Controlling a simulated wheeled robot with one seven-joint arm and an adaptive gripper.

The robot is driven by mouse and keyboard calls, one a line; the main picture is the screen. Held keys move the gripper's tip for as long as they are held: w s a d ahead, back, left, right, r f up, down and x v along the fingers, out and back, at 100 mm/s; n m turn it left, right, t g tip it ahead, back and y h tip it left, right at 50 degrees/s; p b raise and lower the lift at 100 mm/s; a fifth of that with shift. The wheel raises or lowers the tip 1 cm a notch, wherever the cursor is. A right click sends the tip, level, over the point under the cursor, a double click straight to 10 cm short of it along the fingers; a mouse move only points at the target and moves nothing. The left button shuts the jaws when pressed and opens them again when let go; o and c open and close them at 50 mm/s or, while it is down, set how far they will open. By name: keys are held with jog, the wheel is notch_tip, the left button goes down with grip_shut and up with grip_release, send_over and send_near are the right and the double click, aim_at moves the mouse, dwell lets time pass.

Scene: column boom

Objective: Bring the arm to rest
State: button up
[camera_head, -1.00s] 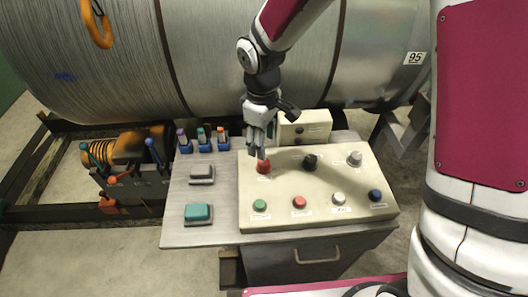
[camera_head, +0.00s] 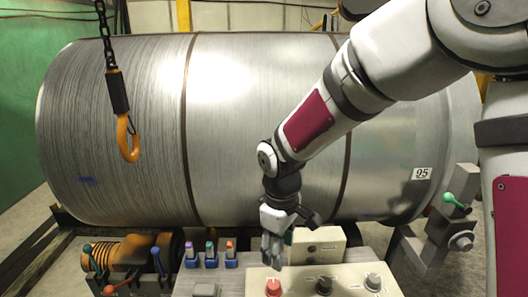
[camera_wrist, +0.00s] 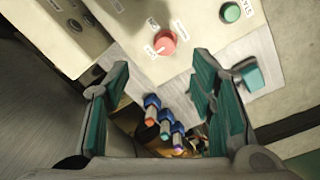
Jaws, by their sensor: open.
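My gripper (camera_head: 271,258) hangs from my arm, fingers down, above the far left part of the cream control panel (camera_head: 310,279). Its fingers are apart with nothing between them, as the wrist view shows (camera_wrist: 158,85). The red knob (camera_head: 273,287) is just below the fingertips in the head view, with a small gap showing. In the wrist view the red knob (camera_wrist: 165,43) lies beyond the fingers. My arm reaches in from the upper right, bent at the wrist. The panel's near part is cut off by the head view's lower edge.
A large metal drum (camera_head: 265,130) fills the back. An orange hook (camera_head: 127,138) hangs on a chain at left. Several small blue-based switches (camera_head: 210,255) stand left of the gripper. A lever box (camera_head: 130,265) is farther left. A small cream box (camera_head: 315,245) stands right of the gripper.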

jog(key=s+d+r+m+t, duration=0.1)
jog(key=s+d+r+m, duration=0.1)
jog(key=s+d+r, duration=0.3)
jog(key=s+d+r+m+t, duration=0.1)
jog(key=s+d+r+m, duration=0.2)
jog(key=r, duration=0.4)
jog(key=s+d+r+m+t, duration=0.1)
jog(key=s+d+r+m, duration=0.1)
jog(key=s, duration=0.4)
jog(key=s+d+r+m+t, duration=0.1)
jog(key=s+d+r+m, duration=0.2)
jog(key=s+d+m, duration=0.1)
jog(key=shift+s+d+r+t, duration=0.25)
jog(key=shift+s+d+t, duration=0.15)
jog(key=shift+s, duration=0.45)
